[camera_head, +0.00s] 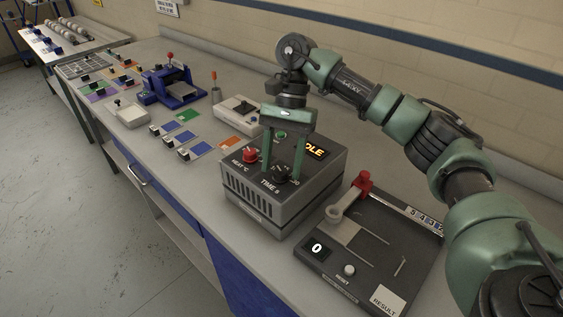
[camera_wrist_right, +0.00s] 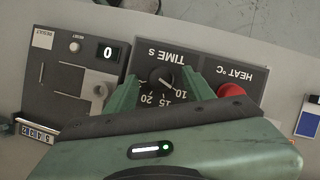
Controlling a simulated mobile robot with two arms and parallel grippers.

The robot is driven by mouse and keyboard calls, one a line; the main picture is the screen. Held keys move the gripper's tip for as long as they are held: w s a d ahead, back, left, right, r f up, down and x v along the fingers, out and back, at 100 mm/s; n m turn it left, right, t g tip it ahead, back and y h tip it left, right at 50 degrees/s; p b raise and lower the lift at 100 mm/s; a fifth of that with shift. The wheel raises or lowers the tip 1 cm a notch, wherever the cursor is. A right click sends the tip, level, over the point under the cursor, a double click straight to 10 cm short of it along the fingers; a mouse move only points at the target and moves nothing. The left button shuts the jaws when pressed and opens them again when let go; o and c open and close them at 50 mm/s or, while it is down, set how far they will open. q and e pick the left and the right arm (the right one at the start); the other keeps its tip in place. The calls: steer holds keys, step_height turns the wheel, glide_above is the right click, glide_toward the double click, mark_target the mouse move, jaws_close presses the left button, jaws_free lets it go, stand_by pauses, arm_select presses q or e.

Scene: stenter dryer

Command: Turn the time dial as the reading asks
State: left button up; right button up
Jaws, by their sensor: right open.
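My right gripper (camera_head: 283,166) is open, pointing down, with one green finger on each side of the dial. In the wrist view its fingers (camera_wrist_right: 162,88) stand apart from the knob; whether they touch it at depth I cannot tell. My left gripper is not in view.
A red heat knob (camera_head: 249,155) is close left of the gripper. A partly hidden display (camera_head: 316,152) shows "DLE". A tester (camera_head: 375,235) with a red-tipped lever and a "0" counter (camera_head: 318,248) stands right. Colour swatches and a blue press (camera_head: 175,88) are further left.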

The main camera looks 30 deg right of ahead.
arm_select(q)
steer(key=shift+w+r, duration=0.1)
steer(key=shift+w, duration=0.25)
arm_select(e)
steer(key=shift+s+f, duration=0.1)
steer(key=shift+f, duration=0.1)
jaws_close()
